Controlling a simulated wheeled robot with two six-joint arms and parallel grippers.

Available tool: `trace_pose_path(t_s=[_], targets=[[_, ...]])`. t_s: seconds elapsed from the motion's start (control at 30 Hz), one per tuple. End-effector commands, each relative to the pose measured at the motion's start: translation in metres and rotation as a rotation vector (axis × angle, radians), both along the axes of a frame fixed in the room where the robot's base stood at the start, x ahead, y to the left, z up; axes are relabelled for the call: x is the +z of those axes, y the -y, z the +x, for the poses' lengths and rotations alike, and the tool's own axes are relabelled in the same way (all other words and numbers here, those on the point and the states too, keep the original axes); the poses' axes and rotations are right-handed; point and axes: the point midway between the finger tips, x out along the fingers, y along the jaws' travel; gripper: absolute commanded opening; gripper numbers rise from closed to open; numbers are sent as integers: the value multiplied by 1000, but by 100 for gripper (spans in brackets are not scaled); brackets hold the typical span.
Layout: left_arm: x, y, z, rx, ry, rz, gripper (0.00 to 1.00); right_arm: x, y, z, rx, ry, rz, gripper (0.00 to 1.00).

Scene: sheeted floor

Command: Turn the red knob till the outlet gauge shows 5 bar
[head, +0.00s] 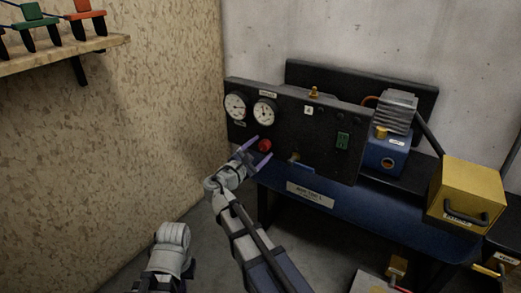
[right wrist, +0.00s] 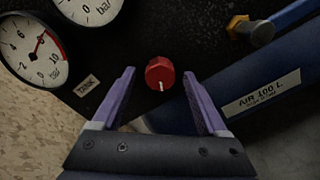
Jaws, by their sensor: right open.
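The red knob (head: 264,145) sits low on the front of a black panel (head: 310,125). My right gripper (head: 262,149) is open, its two purple fingers on either side of the knob. In the right wrist view the knob (right wrist: 159,73) lies between and just beyond the fingertips (right wrist: 159,72), with gaps both sides; its white mark points down. Two round gauges, a left one (head: 235,106) and a right one (head: 264,112), are above the knob. The wrist view shows a gauge (right wrist: 32,50) beside a TANK label; the other gauge (right wrist: 88,8) is cut off, its needle unreadable.
A blue tank (head: 330,202) lies beneath the panel. A brass fitting (head: 293,157) sticks out right of the knob. A blue compressor (head: 385,153) and a yellow box (head: 466,190) stand at the right. A wooden shelf (head: 60,55) is at upper left.

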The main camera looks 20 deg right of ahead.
Motion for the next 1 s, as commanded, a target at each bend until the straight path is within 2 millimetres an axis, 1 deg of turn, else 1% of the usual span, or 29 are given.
trace_pose_path(t_s=[0.3,0.9,1.0], targets=[[0,0,0,0,0,0,0,0,2,1,0,0,0,76],[0,0,0,0,0,0,0,0,2,1,-1,0,1,9],[0,0,0,0,0,0,0,0,2,1,-1,0,1,0]])
